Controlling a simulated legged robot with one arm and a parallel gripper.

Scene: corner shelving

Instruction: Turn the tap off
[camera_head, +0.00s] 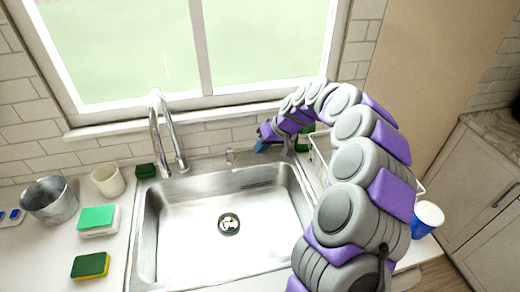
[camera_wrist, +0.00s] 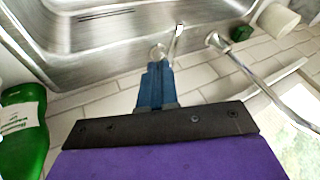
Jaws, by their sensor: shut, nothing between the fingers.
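The tap's silver gooseneck spout (camera_head: 170,130) stands behind the left part of the sink (camera_head: 146,225). Its small lever handle (camera_head: 230,157) is separate, at the sink's back edge to the right of the spout. I cannot make out a water stream. My gripper (camera_head: 261,146), with blue fingers, is shut and empty, a little right of the handle. In the wrist view the fingertips (camera_wrist: 158,64) are right by the round handle base, with the lever (camera_wrist: 176,40) tilted beyond them; I cannot tell if they touch. The spout (camera_wrist: 262,88) shows to the right.
A green bottle (camera_wrist: 22,125) stands beside my gripper. A white rack (camera_head: 320,160) and blue cup (camera_head: 428,217) are right of the sink. A metal bucket (camera_head: 48,200), beige cup (camera_head: 108,180) and sponges (camera_head: 92,265) are on the left counter. The window sill (camera_head: 180,115) is behind.

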